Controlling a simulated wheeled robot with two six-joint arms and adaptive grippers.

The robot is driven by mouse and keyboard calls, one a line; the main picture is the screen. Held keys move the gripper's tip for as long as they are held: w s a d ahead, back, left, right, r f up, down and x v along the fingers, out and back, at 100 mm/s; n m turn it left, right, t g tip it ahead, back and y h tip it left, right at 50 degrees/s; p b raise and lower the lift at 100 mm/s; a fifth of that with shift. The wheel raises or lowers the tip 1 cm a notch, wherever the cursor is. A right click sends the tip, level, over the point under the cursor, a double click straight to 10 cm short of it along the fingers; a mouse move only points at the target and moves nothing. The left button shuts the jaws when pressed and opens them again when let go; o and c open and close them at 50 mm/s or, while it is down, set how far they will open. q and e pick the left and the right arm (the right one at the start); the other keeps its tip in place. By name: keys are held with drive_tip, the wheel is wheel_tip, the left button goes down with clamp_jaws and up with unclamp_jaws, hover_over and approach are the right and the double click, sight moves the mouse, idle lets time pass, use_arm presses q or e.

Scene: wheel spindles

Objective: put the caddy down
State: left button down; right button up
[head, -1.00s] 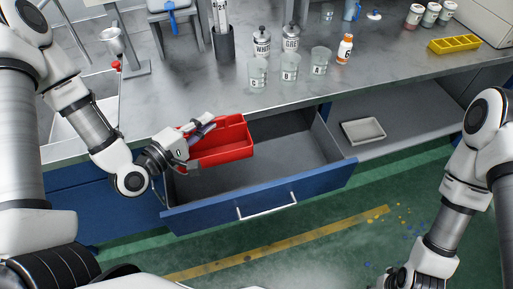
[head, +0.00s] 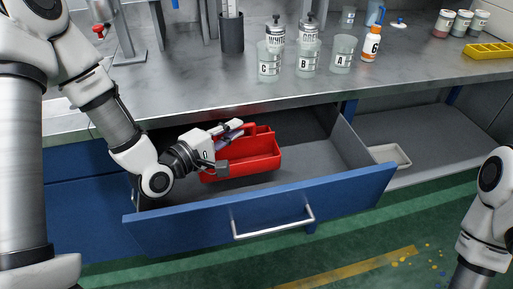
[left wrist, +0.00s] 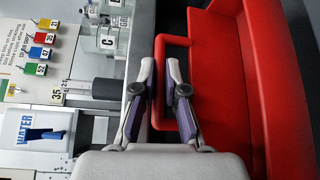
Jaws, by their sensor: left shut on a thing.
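The red caddy (head: 255,162) sits within the open blue drawer (head: 345,196), towards its left side, and looks about level. I cannot tell whether its underside touches the drawer floor. My left gripper (head: 236,130) is above the caddy's left part, shut on its handle. In the left wrist view, the two fingers (left wrist: 160,75) lie on either side of the red handle (left wrist: 175,41), and the caddy's tray (left wrist: 228,100) is at the right. Part of the caddy is hidden behind the gripper. My right gripper is out of view.
The grey drawer floor right of the caddy is clear. The counter (head: 200,83) overhangs the drawer's back. Beakers (head: 269,60) and an orange-white bottle (head: 372,44) stand on it. A light tray (head: 388,155) lies on the shelf at the right.

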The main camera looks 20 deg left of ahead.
sight(237, 141)
use_arm(q)
drive_tip(key=w, duration=0.1)
drive_tip(key=w+d+f, duration=0.1)
drive_tip(key=w, duration=0.1)
drive_tip(key=w+d+f, duration=0.1)
drive_tip(key=shift+w+d+f, duration=0.1)
drive_tip(key=shift+w+f, duration=0.1)
drive_tip(key=shift+w, duration=0.15)
drive_tip(key=w+f, duration=0.1)
drive_tip(key=w+d+f+b, duration=0.1)
drive_tip(key=w, duration=0.1)
drive_tip(key=shift+d+f, duration=0.15)
drive_tip(key=shift+f, duration=0.05)
drive_tip(key=shift+s, duration=0.1)
drive_tip(key=shift+f, duration=0.1)
drive_tip(key=c, duration=1.2)
unclamp_jaws()
drive_tip(key=shift+s+a+r, duration=0.2)
drive_tip(key=shift+s, duration=0.05)
drive_tip(key=v, duration=0.6)
drive_tip(key=shift+s+a, duration=0.15)
drive_tip(key=shift+s, duration=0.35)
